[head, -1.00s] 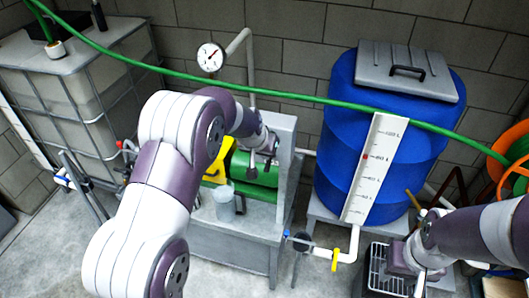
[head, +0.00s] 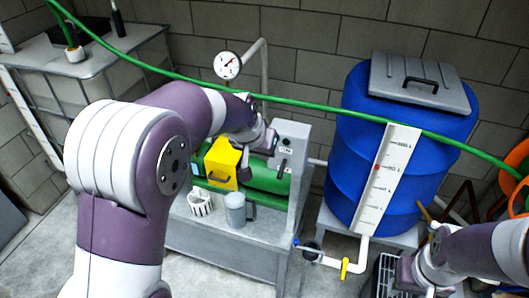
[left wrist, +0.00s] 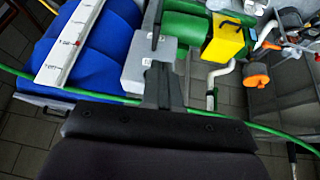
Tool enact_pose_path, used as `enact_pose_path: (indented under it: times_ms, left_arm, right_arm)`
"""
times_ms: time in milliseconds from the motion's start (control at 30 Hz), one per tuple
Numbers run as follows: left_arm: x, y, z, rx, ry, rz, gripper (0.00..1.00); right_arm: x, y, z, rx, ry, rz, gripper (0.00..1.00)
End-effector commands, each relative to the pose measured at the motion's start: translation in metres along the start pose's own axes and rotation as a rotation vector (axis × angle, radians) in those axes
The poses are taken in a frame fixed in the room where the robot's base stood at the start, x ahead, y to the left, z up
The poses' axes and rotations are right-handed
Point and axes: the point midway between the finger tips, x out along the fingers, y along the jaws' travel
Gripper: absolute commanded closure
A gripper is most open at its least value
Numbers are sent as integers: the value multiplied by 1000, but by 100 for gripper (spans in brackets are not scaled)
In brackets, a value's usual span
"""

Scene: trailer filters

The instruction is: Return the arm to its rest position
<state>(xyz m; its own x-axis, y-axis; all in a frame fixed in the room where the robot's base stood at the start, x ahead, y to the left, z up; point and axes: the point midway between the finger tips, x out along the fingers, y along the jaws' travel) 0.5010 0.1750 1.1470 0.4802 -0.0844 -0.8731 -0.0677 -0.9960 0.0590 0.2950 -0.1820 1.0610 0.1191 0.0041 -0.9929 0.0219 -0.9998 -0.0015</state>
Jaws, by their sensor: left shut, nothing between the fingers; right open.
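My left arm (head: 130,160) reaches across the left of the head view. Its gripper (head: 250,160) is over the green pump unit (head: 266,182), beside a yellow box (head: 222,163) and a grey upright panel (head: 292,150). In the left wrist view my left gripper (left wrist: 156,55) is shut and empty, with the grey box of the panel (left wrist: 140,68) behind its fingers. I cannot tell whether it touches anything. My right gripper (head: 408,277) is open, low at the right by a dark slatted crate (head: 384,274).
A blue barrel (head: 345,155) with a grey lid stands right of the bench (head: 235,240). A green hose (head: 310,101) crosses the scene. A caged tank (head: 120,75) is at left.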

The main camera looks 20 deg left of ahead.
Motion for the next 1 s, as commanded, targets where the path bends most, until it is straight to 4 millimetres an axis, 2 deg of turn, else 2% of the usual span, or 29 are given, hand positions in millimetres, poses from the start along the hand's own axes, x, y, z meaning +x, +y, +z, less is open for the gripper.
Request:
enact_pose_path:
  times_ms: [300, 367, 467, 500, 600, 700, 767, 1000]
  left_arm:
    - [0, 0, -1, -17, 4, -2, 100]
    - [6, -2, 19, -36, -37, -10, 100]
    - [6, -4, 83, -60, -156, -35, 100]
    - [3, -4, 110, -62, -204, -45, 100]
    - [-9, -2, 172, -59, -308, -62, 100]
    - [-20, -1, 212, -41, -373, -70, 100]
    - [-24, -1, 224, -31, -391, -70, 100]
    - [-25, 0, 222, -26, -385, -68, 100]
  right_arm:
    - [0, 0, 0, 0, 0, 0, 57]
    - [0, 0, 0, 0, 0, 0, 57]
    - [0, 0, 0, 0, 0, 0, 57]
    - [0, 0, 0, 0, 0, 0, 57]
    - [0, 0, 0, 0, 0, 0, 57]
    - [0, 0, 0, 0, 0, 0, 57]
    - [0, 0, 0, 0, 0, 0, 57]
    - [0, 0, 0, 0, 0, 0, 57]
